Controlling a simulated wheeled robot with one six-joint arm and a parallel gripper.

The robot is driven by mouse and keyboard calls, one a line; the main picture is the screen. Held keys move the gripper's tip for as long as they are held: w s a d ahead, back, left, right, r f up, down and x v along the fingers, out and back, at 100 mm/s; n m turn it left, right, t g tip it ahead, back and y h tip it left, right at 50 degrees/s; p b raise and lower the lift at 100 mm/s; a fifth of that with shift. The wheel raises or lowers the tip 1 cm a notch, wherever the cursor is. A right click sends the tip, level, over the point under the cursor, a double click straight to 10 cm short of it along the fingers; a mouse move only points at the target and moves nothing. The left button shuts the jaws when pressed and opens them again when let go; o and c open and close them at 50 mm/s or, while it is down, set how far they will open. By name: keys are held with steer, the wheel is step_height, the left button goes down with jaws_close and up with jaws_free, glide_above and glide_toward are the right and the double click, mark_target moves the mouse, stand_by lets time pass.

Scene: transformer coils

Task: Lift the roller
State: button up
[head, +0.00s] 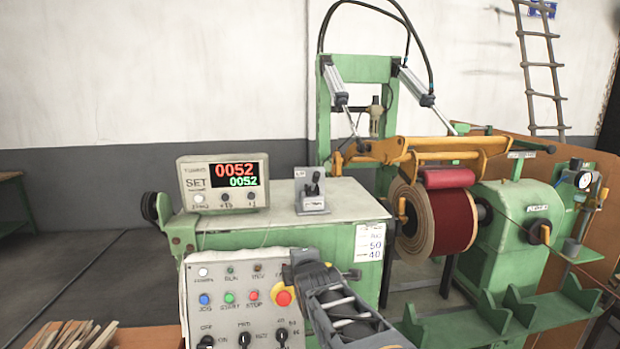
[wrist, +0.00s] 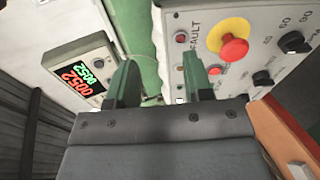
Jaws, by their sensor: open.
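The red roller (head: 447,178) hangs from the yellow arm frame (head: 420,148) and lies against the top of the wound coil (head: 452,222), seemingly touching it. A small dark lever switch (head: 312,186) stands on a grey plate on top of the green cabinet, left of the roller. My gripper (head: 301,258) is in front of the control panel (head: 225,290), below and nearer than the lever. In the wrist view, its two green fingers (wrist: 159,75) are apart with nothing held between them. The roller and lever are not visible in the wrist view.
A counter display (head: 222,184) reading 0052 stands on the cabinet, and also shows in the wrist view (wrist: 80,75). A red emergency button (head: 284,298) is close beside my gripper. The cabinet top right of the lever (head: 352,200) is clear.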

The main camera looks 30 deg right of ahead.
steer(key=w+d+r+n+t+h, duration=0.1)
steer(key=w+d+r+n+t, duration=0.1)
steer(key=d+r+n+t, duration=0.4)
steer(key=n+t, duration=0.3)
steer(key=n, duration=1.2)
glide_toward(317, 180)
steer(key=p+x, duration=0.5)
steer(key=x, duration=0.8)
steer(key=shift+s, duration=0.1)
jaws_close()
steer(key=shift+a, duration=0.1)
